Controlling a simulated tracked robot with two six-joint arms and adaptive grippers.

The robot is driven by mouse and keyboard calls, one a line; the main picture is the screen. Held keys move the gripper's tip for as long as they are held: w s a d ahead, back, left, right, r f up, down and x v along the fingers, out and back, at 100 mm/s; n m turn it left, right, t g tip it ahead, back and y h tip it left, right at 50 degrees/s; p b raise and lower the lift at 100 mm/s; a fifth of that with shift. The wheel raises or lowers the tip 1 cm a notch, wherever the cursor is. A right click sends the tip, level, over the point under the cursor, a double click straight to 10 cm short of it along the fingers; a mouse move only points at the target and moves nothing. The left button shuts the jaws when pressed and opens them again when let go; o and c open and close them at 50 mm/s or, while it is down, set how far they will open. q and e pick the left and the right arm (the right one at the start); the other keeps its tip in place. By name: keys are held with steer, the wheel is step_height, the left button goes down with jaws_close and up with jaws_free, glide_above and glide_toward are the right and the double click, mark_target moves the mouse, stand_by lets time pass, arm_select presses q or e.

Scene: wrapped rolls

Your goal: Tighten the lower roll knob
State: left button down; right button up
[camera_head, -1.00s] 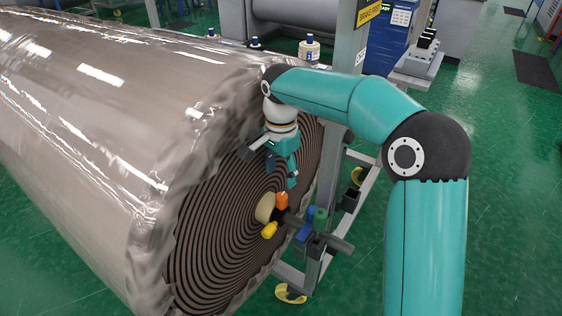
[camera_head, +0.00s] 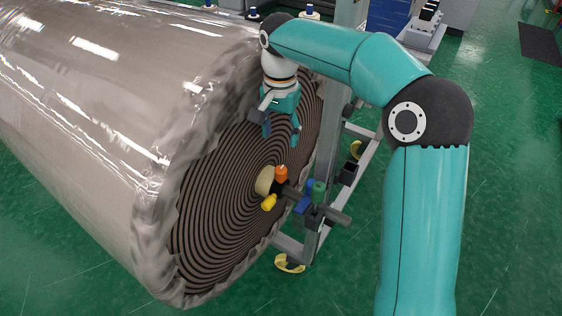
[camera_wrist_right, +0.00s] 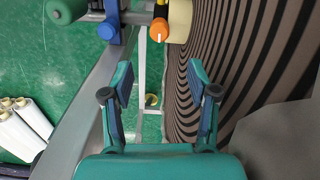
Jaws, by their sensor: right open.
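A large wrapped roll (camera_head: 110,110) fills the left of the head view, its spiral end face turned to the right. At its pale core (camera_head: 264,181) sit an orange knob (camera_head: 281,173) and a yellow knob (camera_head: 269,202). A blue knob (camera_head: 302,205) and a green knob (camera_head: 318,191) are on the stand beside it. My right gripper (camera_head: 281,134) is open and empty, above the orange knob and apart from it. In the right wrist view the orange knob (camera_wrist_right: 159,29) lies beyond the open fingers (camera_wrist_right: 160,85). My left gripper is out of view.
A grey metal stand (camera_head: 329,150) rises close beside the roll's end, right of my gripper. A dark bar (camera_head: 336,214) sticks out from it. White rolls (camera_wrist_right: 22,132) show in the right wrist view.

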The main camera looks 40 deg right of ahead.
mark_target(281, 168)
step_height(281, 168, down, 14)
steer(key=n+p, duration=0.1)
steer(key=n, duration=0.3)
steer(key=n+p, duration=0.2)
steer(key=n, duration=0.3)
steer(key=n+p, duration=0.1)
steer(key=n, duration=0.4)
steer(key=shift+r, duration=0.25)
steer(key=c, duration=1)
steer(key=shift+d, duration=0.2)
jaws_close()
steer(key=shift+a, duration=0.1)
